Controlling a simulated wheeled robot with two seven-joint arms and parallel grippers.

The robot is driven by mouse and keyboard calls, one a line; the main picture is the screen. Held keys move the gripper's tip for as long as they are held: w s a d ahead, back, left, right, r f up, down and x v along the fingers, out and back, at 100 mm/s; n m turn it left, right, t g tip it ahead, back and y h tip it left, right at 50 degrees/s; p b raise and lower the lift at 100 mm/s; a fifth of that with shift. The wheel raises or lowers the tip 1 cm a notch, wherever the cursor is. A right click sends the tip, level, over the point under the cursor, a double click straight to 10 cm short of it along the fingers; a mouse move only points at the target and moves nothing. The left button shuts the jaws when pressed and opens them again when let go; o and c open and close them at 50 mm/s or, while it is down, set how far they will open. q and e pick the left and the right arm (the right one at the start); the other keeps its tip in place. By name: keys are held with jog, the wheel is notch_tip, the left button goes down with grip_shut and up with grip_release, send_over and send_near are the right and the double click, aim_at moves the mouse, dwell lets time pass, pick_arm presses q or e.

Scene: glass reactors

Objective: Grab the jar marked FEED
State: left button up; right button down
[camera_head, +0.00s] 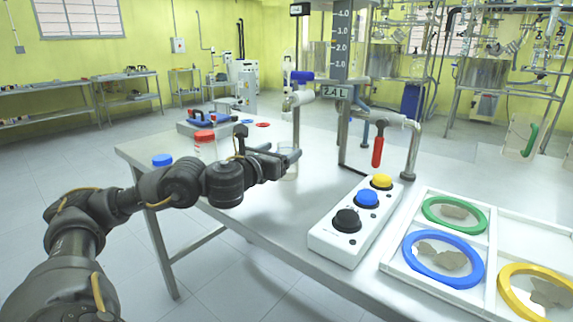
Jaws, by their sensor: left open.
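A jar with a red lid (204,135) stands on the steel table, partly hidden behind my left arm. A blue lid (162,159) shows at the table's left edge, and what is under it is mostly hidden by my arm. A clear glass vessel (289,173) stands at my left gripper's fingertips, below the tap. I cannot read the word FEED on any of them. My left gripper (285,157) is open, reaching right across the table, with its fingers at the upper part of the clear vessel. I cannot tell whether they touch it. My right gripper is not in view.
A white button box (325,236) with black, blue and yellow buttons stands right of my gripper. A white tray (398,261) with coloured rings is at the right. A red-handled valve (377,152) and a stand with a scale (340,45) rise behind. The front-left tabletop is clear.

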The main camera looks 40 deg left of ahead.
aim_at(291, 144)
pick_arm(q)
jog(key=shift+w+a+f, duration=0.1)
jog(key=shift+w+a, duration=0.05)
jog(key=shift+w, duration=0.75)
jog(key=shift+w+a, duration=0.2)
jog(key=shift+w, duration=0.65)
jog(key=shift+w+a+f, duration=0.1)
jog(key=shift+w+a, duration=0.05)
jog(key=shift+w, duration=0.75)
jog(key=shift+r, duration=0.1)
jog(key=c, duration=1.3)
jog(key=shift+o, duration=0.2)
